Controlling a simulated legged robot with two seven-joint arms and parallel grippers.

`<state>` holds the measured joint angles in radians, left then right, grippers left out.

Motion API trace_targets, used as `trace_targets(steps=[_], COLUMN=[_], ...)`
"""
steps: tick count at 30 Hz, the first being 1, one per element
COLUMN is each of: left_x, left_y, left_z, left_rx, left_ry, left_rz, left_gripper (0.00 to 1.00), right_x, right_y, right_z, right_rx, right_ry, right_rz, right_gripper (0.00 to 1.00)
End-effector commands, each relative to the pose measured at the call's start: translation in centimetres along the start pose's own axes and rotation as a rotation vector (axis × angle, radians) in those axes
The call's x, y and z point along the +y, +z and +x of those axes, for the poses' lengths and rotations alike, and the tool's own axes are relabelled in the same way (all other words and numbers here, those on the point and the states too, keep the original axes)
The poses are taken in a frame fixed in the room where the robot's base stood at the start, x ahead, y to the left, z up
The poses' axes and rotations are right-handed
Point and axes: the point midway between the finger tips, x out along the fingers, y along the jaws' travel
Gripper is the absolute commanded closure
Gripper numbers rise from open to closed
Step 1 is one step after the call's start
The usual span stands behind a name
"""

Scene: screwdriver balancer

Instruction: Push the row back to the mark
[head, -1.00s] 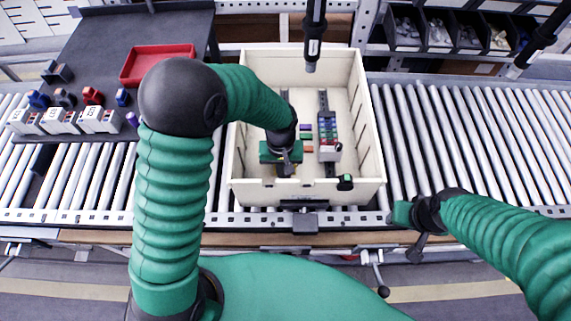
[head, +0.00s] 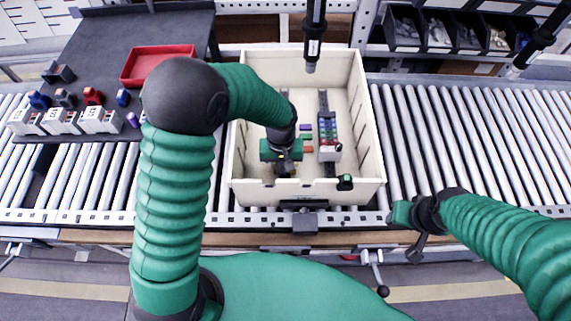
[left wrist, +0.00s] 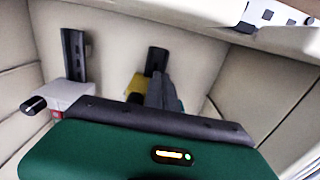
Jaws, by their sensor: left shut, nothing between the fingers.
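A cream crate (head: 367,150) holds two dark upright-running rails. The right rail (head: 323,98) carries a row of small coloured blocks (head: 327,127) with a pale grey block (head: 330,152) at its near end. My left gripper (head: 283,170) reaches down over the left rail and hides most of it. Its fingers (left wrist: 165,92) are shut and empty in the left wrist view, beside a yellow block (left wrist: 136,88) on a rail; whether they touch it I cannot tell. My right gripper (head: 408,215) is outside the crate at the conveyor's near edge; its jaws are unclear. I cannot make out a mark.
A red tray (head: 150,62) and several small devices stand on the dark table at left. Rollers (head: 470,140) right of the crate are clear. Tools hang above.

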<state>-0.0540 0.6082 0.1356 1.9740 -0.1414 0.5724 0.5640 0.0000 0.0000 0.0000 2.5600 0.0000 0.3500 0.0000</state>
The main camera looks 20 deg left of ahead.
Motion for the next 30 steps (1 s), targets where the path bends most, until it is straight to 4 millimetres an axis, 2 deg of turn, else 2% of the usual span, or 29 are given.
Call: trace_targets(steps=[30], left_x=[-0.4], left_y=[-5.0], left_z=[-0.4], left_rx=[0.021], left_ry=[0.002], left_rz=[-0.005], left_gripper=[1.00], right_x=[0.0], right_y=[-0.2], right_z=[-0.8], right_rx=[0.000], right_ry=[0.000], right_rz=[0.000], right_gripper=[0.59])
